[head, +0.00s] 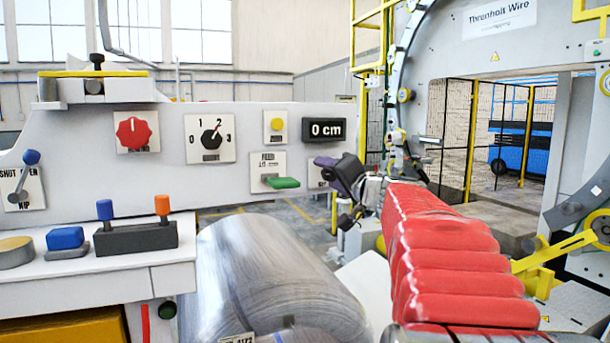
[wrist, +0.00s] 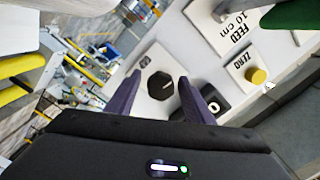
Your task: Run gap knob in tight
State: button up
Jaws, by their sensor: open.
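A black hexagonal knob (wrist: 160,86) on a white plate lies between my gripper's fingers in the wrist view. Its label is too small to read. My gripper (wrist: 157,80) is open, with a purple finger on each side of the knob; I cannot tell whether they touch it. In the head view my gripper (head: 328,168) is at the right end of the control panel and hides most of that knob's plate (head: 313,178). A red lobed knob (head: 133,132) and a black dial marked 0 to 3 (head: 211,139) are farther left on the panel.
Near my gripper are the display reading 0 cm (head: 325,130), a yellow button (head: 276,124) marked ZERO in the wrist view, and a green feed lever (head: 282,182). A large wrapped roll (head: 270,280) lies below. The wrapping ring (head: 395,90) stands to the right.

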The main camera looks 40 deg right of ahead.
jog(key=shift+c, duration=0.6)
jog(key=c, duration=0.9)
jog(key=shift+m, duration=0.3)
jog(key=m, duration=0.3)
jog(key=shift+d+f, duration=0.1)
jog(key=shift+f, duration=0.05)
jog(key=m, duration=0.4)
jog(key=shift+m, duration=0.4)
jog(key=m, duration=0.4)
jog(key=shift+f+m, duration=0.15)
jog(key=shift+m, duration=0.15)
jog(key=shift+f+m+h, duration=0.1)
jog(key=shift+m+h, duration=0.2)
jog(key=shift+m, duration=1.5)
